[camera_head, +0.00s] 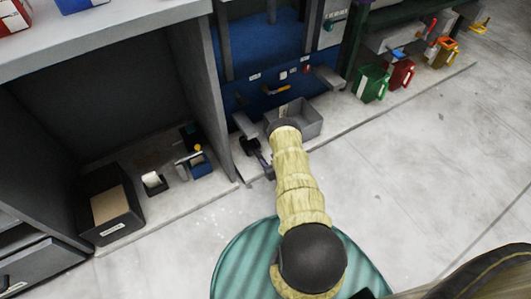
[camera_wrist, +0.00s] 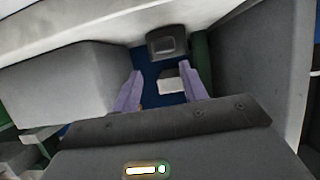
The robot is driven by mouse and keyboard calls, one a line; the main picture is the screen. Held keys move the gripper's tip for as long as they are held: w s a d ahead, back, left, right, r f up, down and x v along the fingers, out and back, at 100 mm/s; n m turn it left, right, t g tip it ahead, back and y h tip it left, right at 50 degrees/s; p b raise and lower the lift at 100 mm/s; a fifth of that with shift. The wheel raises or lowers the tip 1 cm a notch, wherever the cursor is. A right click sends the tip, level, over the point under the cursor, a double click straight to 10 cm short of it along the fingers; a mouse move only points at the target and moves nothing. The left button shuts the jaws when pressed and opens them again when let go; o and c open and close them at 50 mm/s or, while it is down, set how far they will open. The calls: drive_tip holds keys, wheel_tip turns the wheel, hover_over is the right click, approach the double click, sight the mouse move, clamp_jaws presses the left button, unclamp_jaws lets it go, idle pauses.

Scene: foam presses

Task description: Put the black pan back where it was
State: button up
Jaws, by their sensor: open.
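My gripper (camera_wrist: 160,88) is open in the wrist view, with its two purple fingers apart. A pale block-like thing (camera_wrist: 173,85) shows beyond and between the fingertips; I see no contact with it. A dark squarish pan-like thing (camera_wrist: 166,43) lies farther off, above the fingers in the picture. I cannot tell for certain that it is the black pan. In the head view my arm reaches toward a grey open tray (camera_head: 302,121) at the blue press. A small black thing (camera_head: 250,146) shows left of the arm's end; its identity is unclear. The fingers are not clear there.
A black bin (camera_head: 110,213) with brown contents stands in the left bay, beside a small white roll (camera_head: 152,181) and a blue item (camera_head: 201,165). Green (camera_head: 371,83) and red (camera_head: 400,74) jugs stand at the right. A grey block (camera_wrist: 60,85) flanks the fingers. Open floor lies in front.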

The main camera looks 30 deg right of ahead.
drive_tip(key=p+v, duration=0.2)
drive_tip(key=v, duration=0.3)
drive_tip(key=shift+s+a+r, duration=0.15)
drive_tip(key=shift+s, duration=0.25)
drive_tip(key=shift+w, duration=0.15)
